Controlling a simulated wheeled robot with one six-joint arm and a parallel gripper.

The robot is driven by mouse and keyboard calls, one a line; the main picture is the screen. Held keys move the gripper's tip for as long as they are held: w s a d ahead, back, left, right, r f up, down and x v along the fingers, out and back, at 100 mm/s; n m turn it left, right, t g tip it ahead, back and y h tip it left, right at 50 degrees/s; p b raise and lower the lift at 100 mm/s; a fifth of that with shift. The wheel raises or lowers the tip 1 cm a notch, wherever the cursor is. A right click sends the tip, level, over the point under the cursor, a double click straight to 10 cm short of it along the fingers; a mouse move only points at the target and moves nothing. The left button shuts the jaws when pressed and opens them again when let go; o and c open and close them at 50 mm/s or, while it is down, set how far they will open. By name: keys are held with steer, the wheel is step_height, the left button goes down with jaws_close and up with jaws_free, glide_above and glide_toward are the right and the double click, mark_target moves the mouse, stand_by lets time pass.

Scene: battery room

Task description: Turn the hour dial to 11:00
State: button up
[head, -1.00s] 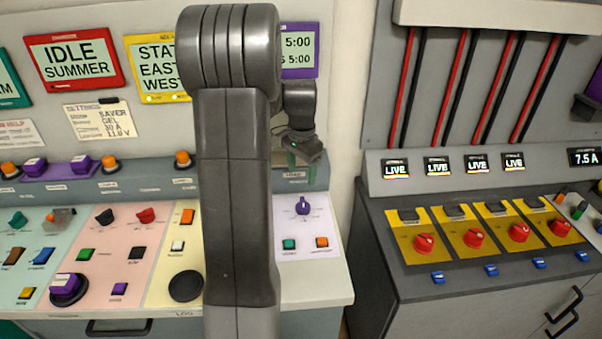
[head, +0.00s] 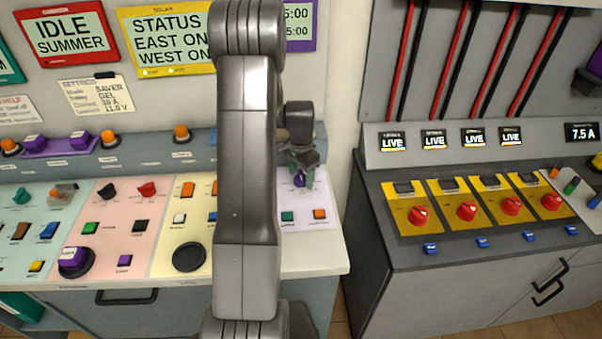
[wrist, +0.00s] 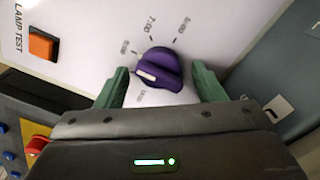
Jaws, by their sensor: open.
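The purple hour dial (wrist: 160,72) sits on a white panel, with printed times around it; one mark reads 7:00 and others are too small to read surely. A pale pointer bar shows on the dial's left side in the wrist view. My gripper (wrist: 162,90) is open, its two green fingers on either side of the dial, apart from it. In the head view my gripper (head: 300,172) is over the dial (head: 300,179), partly covering it. A purple-framed display (head: 298,30) above, partly hidden by my arm, shows two lines ending in 5:00.
An orange lamp test button (wrist: 43,43) is on the same panel, with a green button (head: 287,216) beside it in the head view. A grey cabinet (head: 440,255) with red knobs stands to the right, past a gap.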

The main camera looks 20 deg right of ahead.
steer(key=shift+f, duration=0.25)
steer(key=c, duration=0.9)
steer(key=shift+o, duration=0.2)
steer(key=shift+n+b, duration=0.3)
steer(key=n+b, duration=0.2)
steer(key=n, duration=0.1)
steer(key=shift+f+n, duration=0.1)
steer(key=shift+n, duration=0.2)
steer(key=shift+n+b, duration=1.25)
steer(key=shift+n, duration=1.05)
